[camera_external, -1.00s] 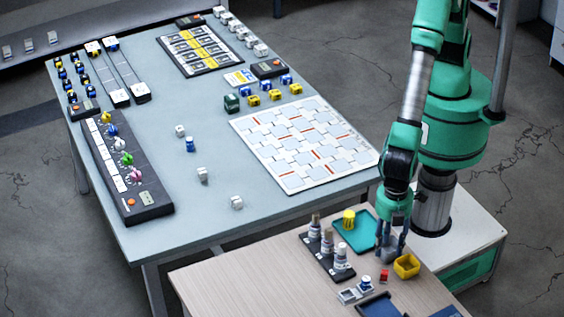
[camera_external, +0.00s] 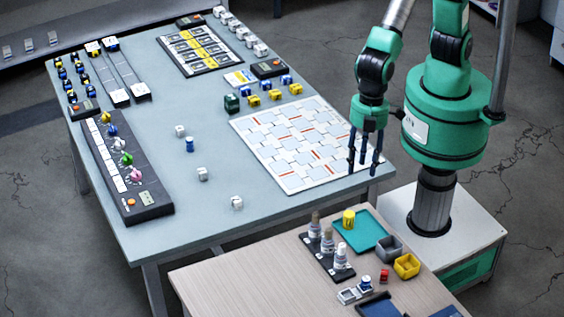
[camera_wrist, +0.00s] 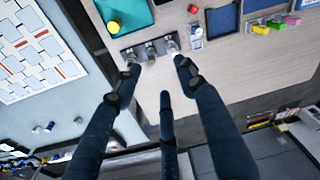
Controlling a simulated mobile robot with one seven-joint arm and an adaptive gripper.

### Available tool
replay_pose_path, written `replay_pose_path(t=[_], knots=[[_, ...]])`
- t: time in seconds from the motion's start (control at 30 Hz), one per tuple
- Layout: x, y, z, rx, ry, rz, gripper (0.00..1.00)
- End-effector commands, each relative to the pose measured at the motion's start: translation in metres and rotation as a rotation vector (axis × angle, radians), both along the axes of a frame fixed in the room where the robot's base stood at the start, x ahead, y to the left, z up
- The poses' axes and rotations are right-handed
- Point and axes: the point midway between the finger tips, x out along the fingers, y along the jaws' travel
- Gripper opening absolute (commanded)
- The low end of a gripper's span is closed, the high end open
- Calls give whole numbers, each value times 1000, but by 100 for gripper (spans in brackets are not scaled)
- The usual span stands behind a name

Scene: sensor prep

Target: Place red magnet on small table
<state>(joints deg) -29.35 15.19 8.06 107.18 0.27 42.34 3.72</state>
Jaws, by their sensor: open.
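The red magnet (camera_external: 384,275) looks like a small red block. It rests on the wood-topped small table (camera_external: 235,285), between a yellow box and a white-and-blue piece. In the wrist view a small red block (camera_wrist: 193,9) shows at the top edge on the same wood top. My gripper (camera_external: 365,170) is raised, seen against the right edge of the white patterned board. Its three dark fingers are spread and empty, pointing down. In the wrist view the open fingers (camera_wrist: 155,75) reach toward the small table's edge, and the magnet lies apart from them.
A dark rack of bottles (camera_external: 327,253), a teal tray (camera_external: 372,232) with a yellow cylinder (camera_external: 348,219), a grey box (camera_external: 389,249) and the yellow box (camera_external: 406,266) crowd the small table. Its left part is bare. The larger blue-grey table (camera_external: 225,215) stands beside it.

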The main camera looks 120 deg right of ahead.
Motion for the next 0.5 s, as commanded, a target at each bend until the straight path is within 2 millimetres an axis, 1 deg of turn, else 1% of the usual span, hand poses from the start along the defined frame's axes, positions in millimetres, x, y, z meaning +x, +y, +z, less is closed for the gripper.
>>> replay_pose_path(t=[0.03, 0.1, 0.3, 0.37, 0.5], knots=[[-2, -15, 17, 8, -14, -16, 40], [-7, -34, 37, 14, -28, -35, 40], [-27, -87, 86, 31, -68, -88, 40], [-34, -102, 100, 35, -81, -105, 40], [-55, -137, 128, 46, -110, -142, 40]])
